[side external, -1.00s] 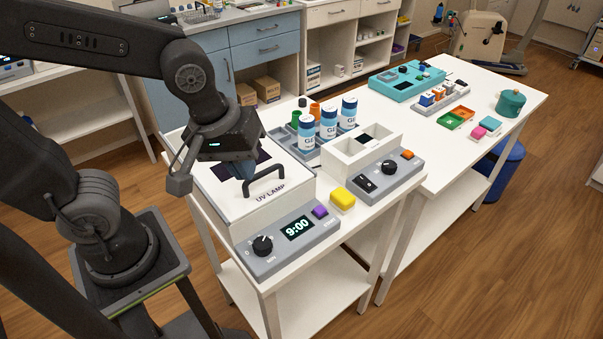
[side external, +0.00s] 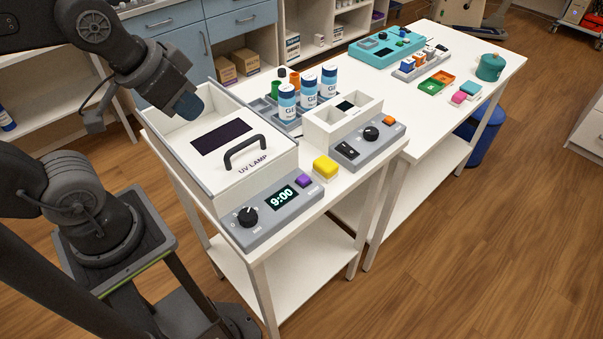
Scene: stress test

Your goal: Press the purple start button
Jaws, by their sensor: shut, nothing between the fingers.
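The purple start button (side external: 304,181) sits at the right end of the sloped grey control panel (side external: 250,226) on the front of the UV lamp box. The panel also has a black knob (side external: 247,216) and a display (side external: 281,197) reading 9:00. The white box lid (side external: 215,165) has a black handle (side external: 246,153) and a dark window, and lies over the box. My gripper (side external: 189,106) is shut and empty, above the back part of the lamp box, well behind and to the left of the button. Nothing covers the button.
Blue-labelled bottles (side external: 308,86) stand in a grey rack behind. A white box (side external: 340,117) with its own grey panel, knob and orange button stands to the right. Space above the purple button is free.

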